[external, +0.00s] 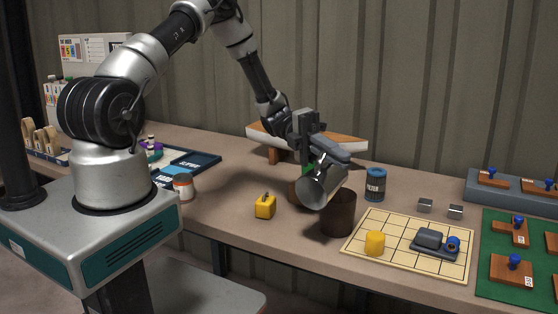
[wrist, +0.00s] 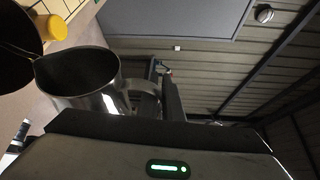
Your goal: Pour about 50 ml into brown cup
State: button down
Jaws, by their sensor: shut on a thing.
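A shiny metal jug (external: 322,188) is held tilted, mouth down to the front, just above the brown cup (external: 338,216). The cup stands upright on the bench, left of the grid board. My gripper (external: 318,158) is shut on the jug from behind and above. In the wrist view the jug (wrist: 112,97) shows its dark open mouth and spout side, with the spout by the rim of the dark cup (wrist: 12,62). A thin line near the spout may be liquid or the cup's rim; I cannot tell. The liquid level in the cup is hidden.
A blue tin (external: 375,185) stands close right of the cup. A grid board (external: 400,262) holds a yellow cylinder (external: 375,243) and a grey block. A yellow block (external: 265,207) sits to the left. A brown object behind the jug is partly hidden.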

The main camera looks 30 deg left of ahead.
aim_at(323, 185)
jog(key=shift+r, duration=0.1)
dwell(0.3)
jog(key=s+b, duration=0.1)
jog(key=f+m+b, duration=0.1)
jog(key=s+f+b, duration=0.1)
jog(key=shift+s+a+f+b, duration=0.25)
jog(key=shift+s+b, duration=0.05)
jog(key=shift+b, duration=0.1)
jog(key=shift+s+a+r+m+t+y, duration=0.1)
jog(key=shift+s+m+t+y, duration=0.3)
jog(key=shift+s, duration=0.4)
jog(key=shift+r+m, duration=0.15)
jog(key=shift+m, duration=0.15)
jog(key=shift+f, duration=0.2)
jog(key=shift+s+f+m+t, duration=0.4)
jog(key=shift+s+f+m, duration=0.2)
jog(key=shift+s+f, duration=0.05)
jog(key=shift+s+a+f+m, duration=0.1)
jog(key=shift+s+f+m, duration=0.1)
jog(key=shift+f+m, duration=0.25)
